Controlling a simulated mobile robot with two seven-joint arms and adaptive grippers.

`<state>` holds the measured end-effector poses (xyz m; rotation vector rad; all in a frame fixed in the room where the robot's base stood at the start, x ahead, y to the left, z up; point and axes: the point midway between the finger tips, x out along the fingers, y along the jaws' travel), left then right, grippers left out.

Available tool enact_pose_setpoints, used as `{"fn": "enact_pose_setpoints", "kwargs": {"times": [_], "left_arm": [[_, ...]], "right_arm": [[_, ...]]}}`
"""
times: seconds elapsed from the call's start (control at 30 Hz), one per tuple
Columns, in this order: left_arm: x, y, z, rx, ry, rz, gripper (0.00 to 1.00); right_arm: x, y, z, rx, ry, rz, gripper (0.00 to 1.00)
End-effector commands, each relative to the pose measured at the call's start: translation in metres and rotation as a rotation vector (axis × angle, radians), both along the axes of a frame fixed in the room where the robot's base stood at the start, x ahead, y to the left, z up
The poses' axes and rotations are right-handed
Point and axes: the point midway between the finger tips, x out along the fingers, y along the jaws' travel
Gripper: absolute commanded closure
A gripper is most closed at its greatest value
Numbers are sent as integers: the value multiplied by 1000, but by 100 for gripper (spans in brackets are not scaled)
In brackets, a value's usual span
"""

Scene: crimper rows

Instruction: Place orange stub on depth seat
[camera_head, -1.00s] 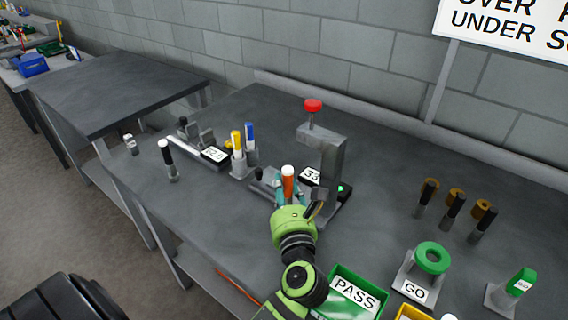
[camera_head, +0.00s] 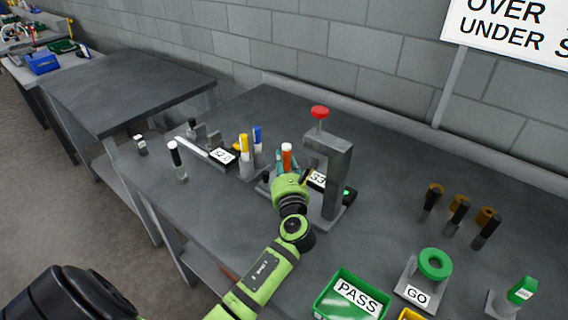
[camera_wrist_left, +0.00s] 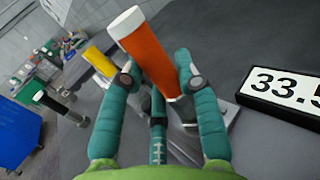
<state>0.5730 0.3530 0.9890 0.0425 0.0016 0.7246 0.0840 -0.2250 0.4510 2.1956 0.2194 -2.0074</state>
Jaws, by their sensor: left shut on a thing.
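The orange stub (camera_head: 287,157) has a white top and stands roughly upright in my left gripper (camera_head: 285,166), just left of the grey press frame (camera_head: 334,165) with its red knob. In the left wrist view the teal fingers (camera_wrist_left: 155,80) are shut around the orange stub (camera_wrist_left: 150,52), which leans in that picture. Grey metal (camera_wrist_left: 222,108) shows below the stub, beside a 33.5 label (camera_wrist_left: 285,93). I cannot tell whether the stub's lower end touches it, and the fingers partly hide it. I cannot surely tell which part is the depth seat. My right gripper is not in view.
Yellow (camera_head: 243,146) and blue (camera_head: 257,138) stubs stand in a holder to the left.

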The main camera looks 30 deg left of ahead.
Motion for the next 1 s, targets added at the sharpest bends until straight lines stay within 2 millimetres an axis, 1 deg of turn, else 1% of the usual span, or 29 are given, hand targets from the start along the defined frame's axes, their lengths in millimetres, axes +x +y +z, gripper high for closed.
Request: {"fn": "enact_pose_setpoints", "kwargs": {"times": [0.1,0.2,0.23,0.27,0.3,0.7,0.83,1.0], "left_arm": [[0,0,1,1,-2,0,100],[0,0,-3,1,-1,0,100],[0,0,-4,1,1,0,64],[0,0,-3,1,1,0,52],[0,0,-3,1,1,0,44],[-2,-2,0,-1,0,-1,44],[-15,-14,-2,-1,2,-3,44],[-44,-39,-4,-4,0,-2,44]], "right_arm": [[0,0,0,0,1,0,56],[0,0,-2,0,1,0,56],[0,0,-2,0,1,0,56],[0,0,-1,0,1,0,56],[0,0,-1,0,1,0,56],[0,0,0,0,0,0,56],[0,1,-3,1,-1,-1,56],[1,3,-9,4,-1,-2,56]]}}
